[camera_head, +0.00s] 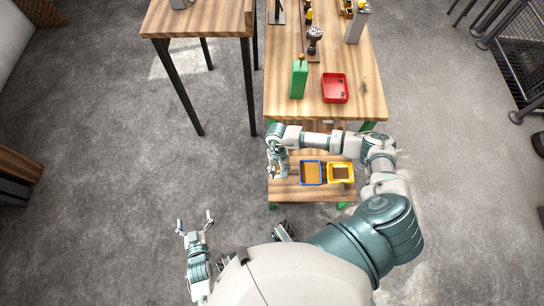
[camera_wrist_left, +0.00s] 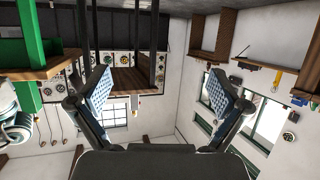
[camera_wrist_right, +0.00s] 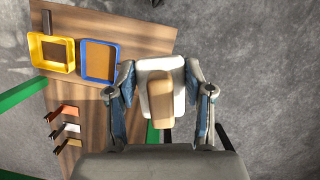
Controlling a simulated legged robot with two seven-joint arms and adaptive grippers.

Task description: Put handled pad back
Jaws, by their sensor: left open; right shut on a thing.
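The handled pad (camera_wrist_right: 175,78) shows in the right wrist view as a pale, flat pad with a tan block-like handle. My right gripper (camera_wrist_right: 159,88) is shut on it, with one finger on each side of the handle. In the head view my right gripper (camera_head: 279,170) is at the left end of the lower shelf (camera_head: 318,194); the pad is hard to make out there. My left gripper (camera_head: 195,222) is open and empty, low over the floor at the left. Its spread fingers also show in the left wrist view (camera_wrist_left: 158,88).
A blue tray (camera_wrist_right: 99,82) and a yellow tray (camera_wrist_right: 51,70) stand on the lower shelf. Several small coloured items (camera_wrist_right: 65,128) lie nearby. Above, the bench top (camera_head: 345,111) holds a green container (camera_head: 298,80) and a red tray (camera_head: 335,101). Another table (camera_head: 215,20) stands left.

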